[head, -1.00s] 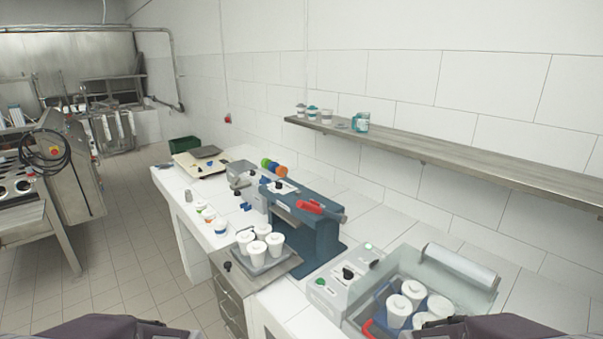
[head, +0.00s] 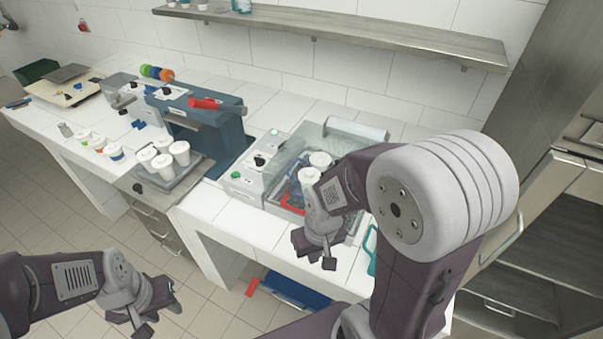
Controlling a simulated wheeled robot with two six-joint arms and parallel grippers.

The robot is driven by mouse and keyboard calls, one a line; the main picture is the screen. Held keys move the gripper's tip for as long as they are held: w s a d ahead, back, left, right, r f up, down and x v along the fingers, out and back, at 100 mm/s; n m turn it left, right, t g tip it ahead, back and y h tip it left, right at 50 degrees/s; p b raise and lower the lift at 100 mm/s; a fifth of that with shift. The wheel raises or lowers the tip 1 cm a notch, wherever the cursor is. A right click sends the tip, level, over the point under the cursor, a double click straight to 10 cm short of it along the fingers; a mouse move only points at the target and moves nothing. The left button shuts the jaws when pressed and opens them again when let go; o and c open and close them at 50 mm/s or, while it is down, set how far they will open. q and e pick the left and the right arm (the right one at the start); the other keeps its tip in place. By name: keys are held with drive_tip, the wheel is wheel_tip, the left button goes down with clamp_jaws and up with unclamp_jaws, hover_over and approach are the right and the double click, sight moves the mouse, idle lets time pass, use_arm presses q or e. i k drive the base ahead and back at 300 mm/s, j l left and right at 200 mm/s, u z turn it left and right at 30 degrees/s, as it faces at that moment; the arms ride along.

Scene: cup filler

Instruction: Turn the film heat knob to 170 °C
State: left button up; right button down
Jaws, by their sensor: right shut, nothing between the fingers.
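The knob's marks and setting are too small to read. My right gripper (head: 315,256) is shut and empty, in front of the film machine and to the right of and below the knob, apart from it. My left gripper (head: 152,312) is low at the bottom left, over the floor and far from the knob; its jaw opening is unclear.
White cups (head: 181,149) stand on a tray left of the box, before a blue press (head: 205,125) with a red handle. More cups (head: 319,161) sit in the film machine, partly behind my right arm. A blue crate (head: 290,290) lies below the counter.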

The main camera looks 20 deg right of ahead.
sight(260, 161)
drive_tip(key=i+j, duration=0.3)
drive_tip(key=i, duration=0.15)
drive_tip(key=i+j, duration=0.3)
drive_tip(key=i, duration=0.15)
